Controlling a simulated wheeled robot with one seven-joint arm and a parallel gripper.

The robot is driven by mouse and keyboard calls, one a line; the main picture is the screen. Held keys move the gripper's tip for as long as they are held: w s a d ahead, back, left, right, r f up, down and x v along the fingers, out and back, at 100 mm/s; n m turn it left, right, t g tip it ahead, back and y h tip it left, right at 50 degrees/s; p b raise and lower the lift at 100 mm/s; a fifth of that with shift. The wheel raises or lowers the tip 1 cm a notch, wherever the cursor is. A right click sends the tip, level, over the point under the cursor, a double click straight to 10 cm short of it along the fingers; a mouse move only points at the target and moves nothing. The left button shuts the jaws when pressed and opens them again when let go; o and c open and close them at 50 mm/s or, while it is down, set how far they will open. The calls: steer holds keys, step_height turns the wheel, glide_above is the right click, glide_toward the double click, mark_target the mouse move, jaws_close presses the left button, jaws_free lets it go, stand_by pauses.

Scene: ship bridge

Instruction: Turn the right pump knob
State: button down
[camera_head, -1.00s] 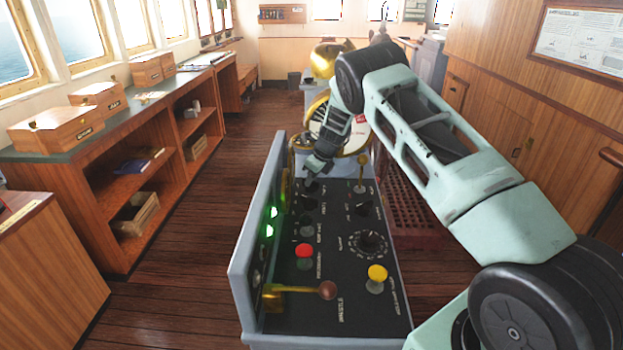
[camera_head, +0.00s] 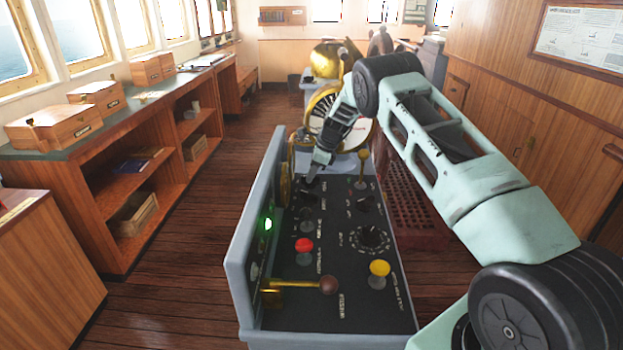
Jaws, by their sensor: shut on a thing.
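The control panel (camera_head: 345,310) is a grey console with a black sloping top. Several black knobs stand in its left column, and their small labels are too blurred to read, so I cannot tell which is the right pump knob. My gripper (camera_head: 313,176) is at the far end of that column, shut on a black knob that its fingers mostly hide. Another black knob (camera_head: 306,213) stands nearer. One green lamp (camera_head: 267,223) glows on the panel's raised left side.
A red knob (camera_head: 303,245), a brown-balled brass lever (camera_head: 328,285), a yellow knob (camera_head: 380,268), a round dial (camera_head: 371,239) and an upright brass lever (camera_head: 363,160) crowd the panel. A wooden counter (camera_head: 110,125) stands left, with clear floor between.

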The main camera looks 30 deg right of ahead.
steer(key=n+g+b, duration=0.1)
steer(key=n, duration=0.2)
steer(key=shift+w+f+n+y, duration=0.1)
steer(key=shift+n+y, duration=0.2)
steer(key=shift+y, duration=0.1)
steer(key=shift+n+g+b, duration=0.7)
steer(key=shift+n, duration=0.7)
steer(key=c, duration=1.5)
jaws_free()
steer(key=shift+o, duration=0.2)
step_height(320, 180, up, 10)
steer(key=b, duration=0.2)
